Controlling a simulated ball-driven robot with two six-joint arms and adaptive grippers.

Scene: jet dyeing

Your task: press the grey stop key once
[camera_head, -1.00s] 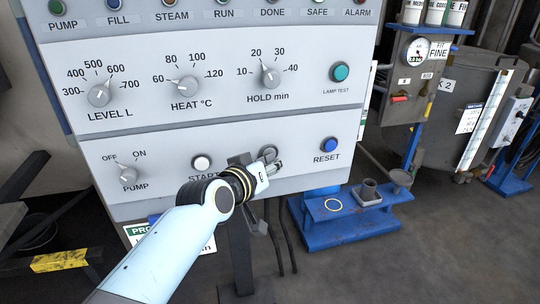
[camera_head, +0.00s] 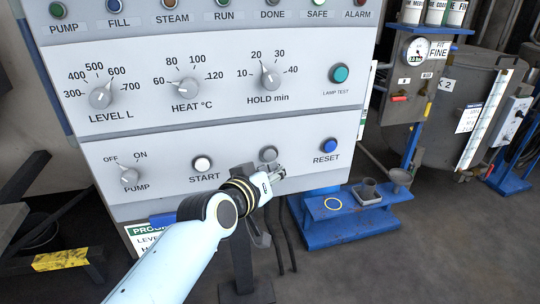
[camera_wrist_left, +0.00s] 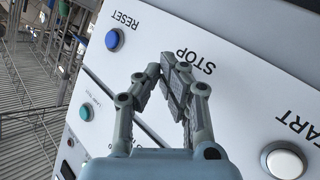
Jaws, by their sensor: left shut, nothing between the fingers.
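The grey stop key (camera_head: 268,154) is a round button on the lower panel, between the START and RESET keys. In the head view it shows clear, just above my left gripper (camera_head: 280,172). That gripper is shut and empty, its fingertips slightly below and right of the key. I cannot tell whether they touch the panel. In the left wrist view the shut fingers (camera_wrist_left: 163,66) lie beside the STOP label (camera_wrist_left: 195,61), and the key itself seems hidden behind them. My right gripper is not in view.
The white START key (camera_head: 202,163) is left of the stop key, and the blue RESET key (camera_head: 329,145) is right. Dials and the green lamp-test button (camera_head: 341,74) sit higher on the panel. A blue stand (camera_head: 345,228) stands below right.

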